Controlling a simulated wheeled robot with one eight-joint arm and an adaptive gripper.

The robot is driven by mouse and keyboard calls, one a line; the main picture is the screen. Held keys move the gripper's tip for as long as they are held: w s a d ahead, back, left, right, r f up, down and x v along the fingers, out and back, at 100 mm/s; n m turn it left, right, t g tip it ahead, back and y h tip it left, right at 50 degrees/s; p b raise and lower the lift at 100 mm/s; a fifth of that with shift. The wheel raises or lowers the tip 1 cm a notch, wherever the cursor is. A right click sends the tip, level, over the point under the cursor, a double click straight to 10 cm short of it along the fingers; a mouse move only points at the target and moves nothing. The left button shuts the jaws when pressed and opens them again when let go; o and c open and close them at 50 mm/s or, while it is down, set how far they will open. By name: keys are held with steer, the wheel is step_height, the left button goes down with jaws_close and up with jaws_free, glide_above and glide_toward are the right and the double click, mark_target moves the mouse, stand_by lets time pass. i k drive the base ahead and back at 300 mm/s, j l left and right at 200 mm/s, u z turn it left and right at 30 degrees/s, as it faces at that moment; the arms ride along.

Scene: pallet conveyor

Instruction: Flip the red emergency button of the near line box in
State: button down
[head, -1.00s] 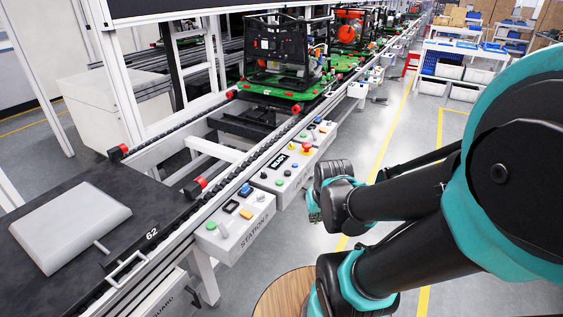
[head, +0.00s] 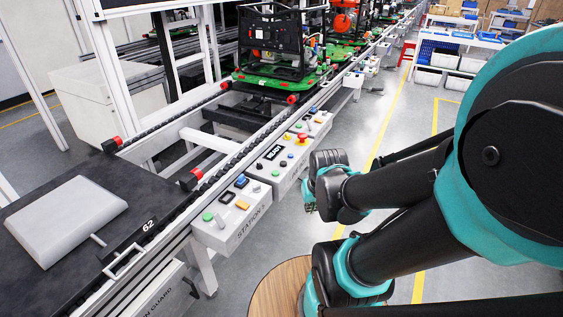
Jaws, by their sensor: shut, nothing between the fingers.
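A red mushroom button (head: 302,139) stands on the top right part of a light grey control box (head: 281,178) fixed along the side of the conveyor. This box also carries a small dark display (head: 273,152) and several small coloured buttons. Its red button stands up clear, with nothing touching it. My arm reaches in from the right, and its wrist part hangs over the floor to the right of the box, apart from it in the picture. I cannot make out my gripper's fingers; they are hidden or out of view.
A nearer station box (head: 232,224) carries green, blue and orange buttons. A dark table (head: 80,255) with a grey panel (head: 68,220) lies at left. A green pallet (head: 262,82) bearing a black-framed machine (head: 272,40) sits on the conveyor. Floor (head: 400,140) right of the conveyor is open.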

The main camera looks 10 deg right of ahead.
mark_target(301, 136)
steer(key=i+l, duration=0.3)
steer(key=i, duration=0.2)
steer(key=i+l, duration=0.35)
steer(key=i+z, duration=0.05)
steer(key=i, duration=0.05)
